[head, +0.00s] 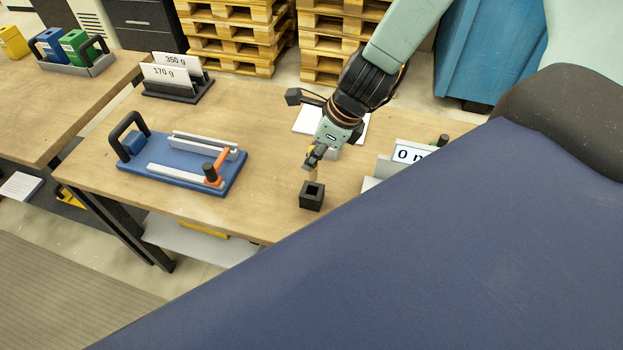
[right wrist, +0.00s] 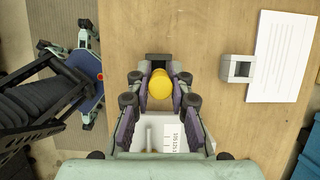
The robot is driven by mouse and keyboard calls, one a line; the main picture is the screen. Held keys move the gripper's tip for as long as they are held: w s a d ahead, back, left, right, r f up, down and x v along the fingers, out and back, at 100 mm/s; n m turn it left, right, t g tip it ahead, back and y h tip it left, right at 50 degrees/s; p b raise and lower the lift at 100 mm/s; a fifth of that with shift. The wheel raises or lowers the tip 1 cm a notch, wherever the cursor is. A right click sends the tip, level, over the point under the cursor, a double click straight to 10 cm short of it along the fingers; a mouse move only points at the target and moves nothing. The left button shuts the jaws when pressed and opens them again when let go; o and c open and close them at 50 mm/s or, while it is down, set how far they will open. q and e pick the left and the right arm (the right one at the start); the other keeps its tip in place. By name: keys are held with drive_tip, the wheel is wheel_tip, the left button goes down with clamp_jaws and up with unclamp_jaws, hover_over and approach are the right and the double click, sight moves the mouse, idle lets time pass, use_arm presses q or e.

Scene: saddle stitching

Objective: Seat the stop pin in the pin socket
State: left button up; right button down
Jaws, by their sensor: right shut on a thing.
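My right gripper (head: 313,160) points down, just above and behind the black block with a square opening (head: 311,196), which I take as the pin socket. In the right wrist view, the fingers of my right gripper (right wrist: 160,92) are closed around a yellow round-topped piece (right wrist: 159,84), likely the stop pin seen end-on. A dark part of the socket (right wrist: 158,59) shows just beyond it. My left gripper is out of view.
A blue board (head: 180,180) with grey rails and an orange handle lies to the left. A display reading 0 (head: 410,153) stands right. A white sheet (right wrist: 283,55) and a grey hollow block (right wrist: 237,68) lie beside the gripper. Labelled cards (head: 175,78) stand behind.

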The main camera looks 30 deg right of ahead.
sight(313, 179)
drive_tip(key=f+b, duration=0.1)
drive_tip(key=f, duration=0.1)
drive_tip(key=f+b, duration=0.1)
drive_tip(key=shift+w+a+f, duration=0.1)
drive_tip(key=shift+w+f, duration=0.1)
drive_tip(key=shift+f, duration=0.2)
drive_tip(key=shift+s+a+f+b, duration=0.15)
drive_tip(key=shift+a+b, duration=0.05)
drive_tip(key=shift+b, duration=0.35)
drive_tip(key=shift+d+f, duration=0.2)
drive_tip(key=shift+f, duration=0.05)
wheel_tip(313, 179, down, 3)
drive_tip(key=b, duration=0.3)
drive_tip(key=shift+r, duration=0.15)
drive_tip(key=shift+a+f+b, duration=0.15)
drive_tip(key=shift+f+b, duration=0.2)
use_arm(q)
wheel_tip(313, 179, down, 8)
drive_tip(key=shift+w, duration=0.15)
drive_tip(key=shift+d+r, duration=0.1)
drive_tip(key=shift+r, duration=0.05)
use_arm(e)
drive_tip(key=shift+d, duration=0.2)
